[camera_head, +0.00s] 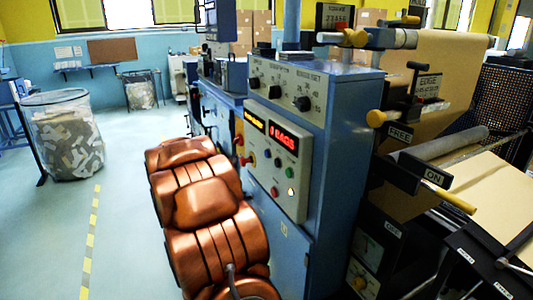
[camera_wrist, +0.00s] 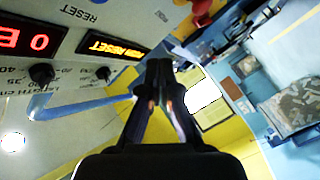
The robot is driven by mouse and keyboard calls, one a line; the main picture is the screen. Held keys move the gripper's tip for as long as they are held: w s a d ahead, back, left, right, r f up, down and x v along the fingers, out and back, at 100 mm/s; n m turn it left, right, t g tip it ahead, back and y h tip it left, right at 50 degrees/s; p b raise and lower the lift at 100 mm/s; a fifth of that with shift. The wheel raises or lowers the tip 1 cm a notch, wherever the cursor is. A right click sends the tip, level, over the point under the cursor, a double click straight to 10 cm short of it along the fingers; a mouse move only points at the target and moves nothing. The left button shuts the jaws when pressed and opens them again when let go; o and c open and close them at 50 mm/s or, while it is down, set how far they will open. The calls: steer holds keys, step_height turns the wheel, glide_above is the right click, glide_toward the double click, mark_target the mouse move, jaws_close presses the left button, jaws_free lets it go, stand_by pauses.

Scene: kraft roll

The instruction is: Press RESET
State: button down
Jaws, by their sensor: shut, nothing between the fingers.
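The control panel (camera_head: 277,168) is the grey front of a blue cabinet. It has an amber display (camera_head: 255,121), a red display (camera_head: 283,138) ending in BAGS, and several small buttons below, including a red one (camera_head: 274,191) and a lit whitish one (camera_head: 291,191). Their labels are too small to read in the head view. In the wrist view the panel is upside down. A printed RESET label (camera_wrist: 79,13) lies near the red display (camera_wrist: 28,40); its button is not clearly visible. My gripper (camera_wrist: 160,68) is shut and empty, its tips near the amber display (camera_wrist: 115,48).
Black dials (camera_head: 275,91) sit above the displays. Red and yellow knobs (camera_head: 239,150) project from the cabinet's left side. A paper machine with a kraft roll (camera_head: 430,75) stands at right. A mesh waste bin (camera_head: 66,135) stands at left. The floor between (camera_head: 120,190) is clear.

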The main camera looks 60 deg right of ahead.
mark_target(267, 154)
steer(key=shift+s+d, duration=0.25)
steer(key=shift+s, duration=0.1)
steer(key=shift+d, duration=0.1)
steer(key=s+d+b, duration=0.4)
steer(key=d, duration=0.3)
steer(key=shift+s+b, duration=0.35)
steer(key=shift+s, duration=0.05)
steer(key=shift+d+r, duration=0.15)
steer(key=shift+d, duration=0.05)
stand_by(1.2)
steer(key=shift+s+d+p, duration=0.15)
steer(key=shift+d+p, duration=0.05)
steer(key=shift+p, duration=0.15)
